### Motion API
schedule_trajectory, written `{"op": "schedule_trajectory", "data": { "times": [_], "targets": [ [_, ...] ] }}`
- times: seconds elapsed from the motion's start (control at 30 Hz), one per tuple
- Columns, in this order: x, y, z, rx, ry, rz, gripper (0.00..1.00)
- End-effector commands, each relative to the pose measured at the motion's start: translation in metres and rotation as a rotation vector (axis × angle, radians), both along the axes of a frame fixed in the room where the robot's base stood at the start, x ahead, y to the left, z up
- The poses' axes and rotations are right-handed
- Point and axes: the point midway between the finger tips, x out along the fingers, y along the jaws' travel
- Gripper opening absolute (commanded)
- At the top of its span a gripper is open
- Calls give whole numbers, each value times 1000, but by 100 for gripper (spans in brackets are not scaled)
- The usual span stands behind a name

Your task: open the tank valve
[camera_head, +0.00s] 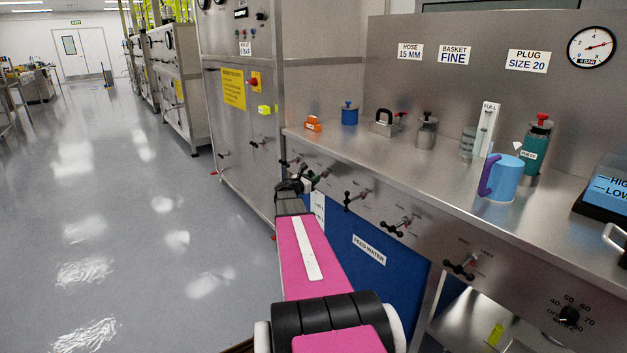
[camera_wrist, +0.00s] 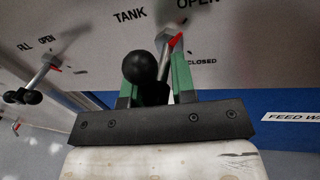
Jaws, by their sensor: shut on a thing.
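The tank valve (camera_wrist: 141,66) shows in the wrist view below the word TANK, with a black ball knob, a metal stem and a small red pointer. OPEN is printed above right of it and CLOSED to its right. The red pointer lies between these two words; its exact setting is unclear. My gripper (camera_wrist: 153,85) has green fingers either side of the valve handle and is shut on it. In the head view my gripper (camera_head: 312,180) is at the front panel under the bench, and the valve there is mostly hidden behind it.
Another valve (camera_wrist: 33,90) with black knobs is close on the left in the wrist view. More valve handles (camera_head: 398,225) line the panel to the right, above the blue FEED WATER tank (camera_head: 352,255). A blue mug (camera_head: 503,180) stands on the bench. The floor at left is clear.

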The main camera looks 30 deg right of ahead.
Motion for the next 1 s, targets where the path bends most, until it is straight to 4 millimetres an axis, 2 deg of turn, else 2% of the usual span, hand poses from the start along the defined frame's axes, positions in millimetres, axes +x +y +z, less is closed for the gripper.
{"op": "schedule_trajectory", "data": {
  "times": [0.03, 0.3, 0.8, 0.83, 0.87, 1.0],
  "targets": [
    [8, 1, 2, -10, 26, 18, 1],
    [9, 2, 1, -15, 103, 19, 0],
    [10, 2, 0, -15, 114, 19, 1],
    [10, 2, 0, -16, 115, 20, 34],
    [10, 2, 0, -16, 115, 20, 40],
    [8, 1, 0, -13, 115, 17, 40]
  ]
}}
